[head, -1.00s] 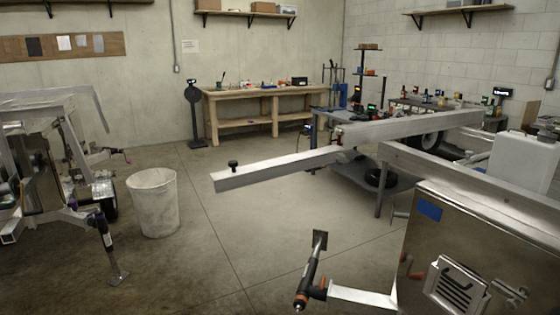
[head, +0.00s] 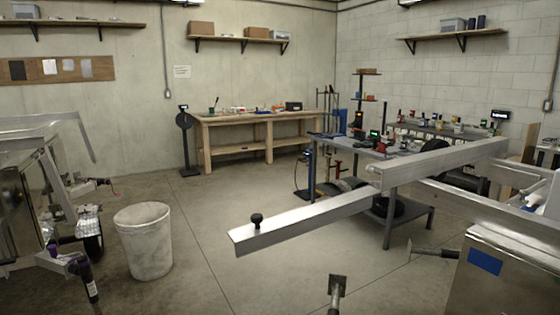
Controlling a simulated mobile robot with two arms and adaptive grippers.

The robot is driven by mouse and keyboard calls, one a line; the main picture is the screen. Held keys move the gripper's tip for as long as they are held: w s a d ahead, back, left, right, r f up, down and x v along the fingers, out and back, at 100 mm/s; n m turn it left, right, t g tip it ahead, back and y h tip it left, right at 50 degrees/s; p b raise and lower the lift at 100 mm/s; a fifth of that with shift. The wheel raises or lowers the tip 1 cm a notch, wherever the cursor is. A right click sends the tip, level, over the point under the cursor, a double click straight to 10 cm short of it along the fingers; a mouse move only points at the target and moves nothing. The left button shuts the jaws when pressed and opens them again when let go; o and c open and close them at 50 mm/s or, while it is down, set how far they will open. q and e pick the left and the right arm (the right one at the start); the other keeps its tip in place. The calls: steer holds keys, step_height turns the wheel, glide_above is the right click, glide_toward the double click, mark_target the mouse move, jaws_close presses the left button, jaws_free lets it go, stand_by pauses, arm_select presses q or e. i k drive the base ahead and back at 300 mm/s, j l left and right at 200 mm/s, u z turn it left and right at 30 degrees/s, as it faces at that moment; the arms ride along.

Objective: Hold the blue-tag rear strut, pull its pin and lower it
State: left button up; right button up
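A blue tag (head: 485,262) is on the shiny metal box (head: 510,285) of the aluminium trailer at the right edge. A strut (head: 336,290) with a square foot plate shows at the bottom middle, its lower part cut off by the picture edge. A second, dark strut (head: 435,252) with a foot plate lies about level, left of the box. I cannot tell which strut is the blue-tag rear one, and no pin is clear to see.
The trailer's long beam (head: 310,220) with a black knob juts left across the middle. A wooden workbench (head: 262,118) is at the back. The floor between is clear.

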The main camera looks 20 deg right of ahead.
mark_target(369, 169)
steer(key=i+j+u, duration=0.2)
steer(key=i, duration=0.4)
steer(key=i+j+u, duration=0.2)
steer(key=i, duration=0.45)
steer(key=i+z, duration=0.25)
steer(key=z, duration=0.2)
steer(key=i+z, duration=0.3)
steer(key=z, duration=0.15)
steer(key=i+j+z, duration=0.1)
steer(key=i+z, duration=0.15)
steer(key=z, duration=0.15)
steer(key=i+j+z, duration=0.2)
steer(key=z, duration=0.25)
steer(key=i+z, duration=0.2)
steer(key=z, duration=0.25)
steer(key=i+j+z, duration=0.2)
steer(key=z, duration=0.25)
steer(key=i+j+z, duration=0.2)
steer(key=z, duration=0.3)
steer(key=i+j+z, duration=0.1)
steer(key=j+z, duration=0.2)
steer(key=z, duration=0.15)
